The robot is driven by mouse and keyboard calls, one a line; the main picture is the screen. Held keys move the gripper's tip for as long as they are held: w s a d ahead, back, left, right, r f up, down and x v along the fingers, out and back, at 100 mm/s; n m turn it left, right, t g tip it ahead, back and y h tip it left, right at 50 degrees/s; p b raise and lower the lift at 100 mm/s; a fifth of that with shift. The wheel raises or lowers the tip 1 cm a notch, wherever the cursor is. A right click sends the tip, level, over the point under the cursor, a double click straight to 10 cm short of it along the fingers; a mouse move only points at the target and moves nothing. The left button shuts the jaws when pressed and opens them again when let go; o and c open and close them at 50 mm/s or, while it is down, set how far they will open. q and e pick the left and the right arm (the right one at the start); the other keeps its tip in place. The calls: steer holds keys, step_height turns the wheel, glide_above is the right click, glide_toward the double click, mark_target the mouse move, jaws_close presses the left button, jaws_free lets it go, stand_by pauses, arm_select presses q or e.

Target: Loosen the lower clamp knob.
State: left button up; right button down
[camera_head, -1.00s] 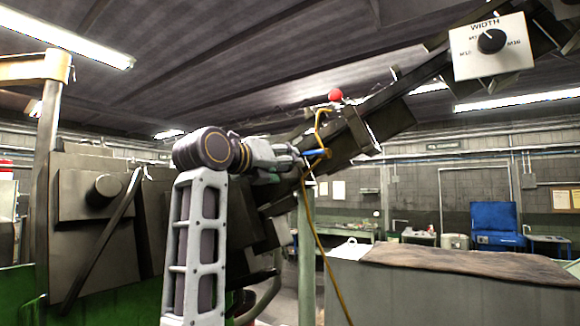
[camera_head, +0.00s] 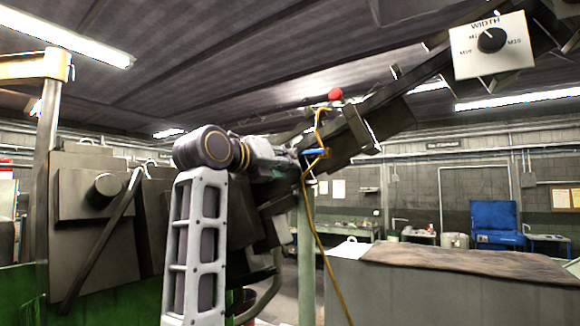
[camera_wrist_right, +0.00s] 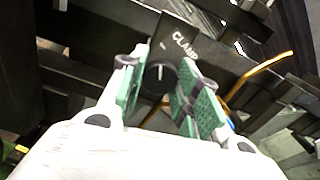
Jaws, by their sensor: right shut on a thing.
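In the head view my right gripper (camera_head: 288,160) reaches to the sloping dark rail from the left; the knob is hidden there behind the gripper and wrist. My left gripper is in neither view.
A blue-handled part (camera_head: 315,152) and an orange cable (camera_head: 311,200) hang close beside the right gripper. A red ball knob (camera_head: 335,94) stands above it. A white WIDTH dial panel (camera_head: 492,62) is at the upper right. Dark machine blocks lie at left.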

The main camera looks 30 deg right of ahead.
steer(key=shift+m, duration=2.7)
steer(key=shift+m, duration=2.7)
steer(key=c, duration=0.9)
jaws_free()
